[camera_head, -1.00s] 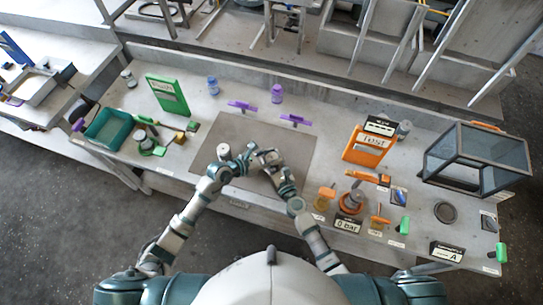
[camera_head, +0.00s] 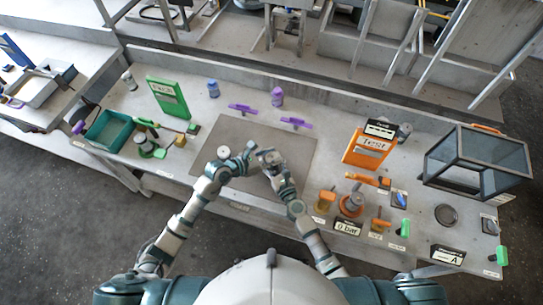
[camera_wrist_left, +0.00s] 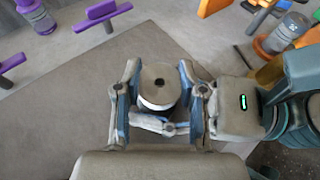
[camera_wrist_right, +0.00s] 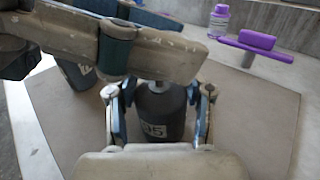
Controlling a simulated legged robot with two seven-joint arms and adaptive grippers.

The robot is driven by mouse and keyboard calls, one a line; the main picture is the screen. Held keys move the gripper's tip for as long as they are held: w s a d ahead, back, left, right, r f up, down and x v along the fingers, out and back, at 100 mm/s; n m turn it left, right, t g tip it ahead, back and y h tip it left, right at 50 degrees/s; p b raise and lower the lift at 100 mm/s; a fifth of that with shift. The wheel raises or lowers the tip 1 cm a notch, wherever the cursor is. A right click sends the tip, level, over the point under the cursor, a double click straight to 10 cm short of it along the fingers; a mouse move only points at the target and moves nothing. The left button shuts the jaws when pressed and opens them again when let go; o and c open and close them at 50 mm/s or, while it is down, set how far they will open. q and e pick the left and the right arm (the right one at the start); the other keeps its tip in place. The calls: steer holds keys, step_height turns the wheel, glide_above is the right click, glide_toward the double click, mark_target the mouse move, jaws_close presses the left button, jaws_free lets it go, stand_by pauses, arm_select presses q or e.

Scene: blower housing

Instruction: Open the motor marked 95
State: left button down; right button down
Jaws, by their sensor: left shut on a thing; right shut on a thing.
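The motor is a dark grey cylinder with a white label reading 95 (camera_wrist_right: 152,128), held upright between the fingers of my right gripper (camera_wrist_right: 158,98). Its round silver top with a dark hole in the middle (camera_wrist_left: 160,84) shows in the left wrist view. My left gripper (camera_wrist_left: 160,100) is shut around this upper end, a finger on each side. My right gripper comes in from the right there, and its finger crosses just below the top. In the head view both grippers meet over the mat, and they largely hide the motor. My left gripper's body covers the upper part of the right wrist view.
A grey mat (camera_head: 222,130) lies under the grippers, mostly bare. Purple holders (camera_head: 295,122) stand behind it. A green bin (camera_head: 108,130) and green sign (camera_head: 168,98) are left. An orange Test sign (camera_head: 368,148), a 0 bar sign (camera_head: 346,228) and a glass-sided box (camera_head: 478,160) are right.

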arm_select(q)
steer(key=shift+r, duration=2.05)
steer(key=shift+a, duration=0.1)
arm_select(e)
steer(key=shift+c, duration=1.9)
jaws_free()
steer(key=shift+s, duration=0.1)
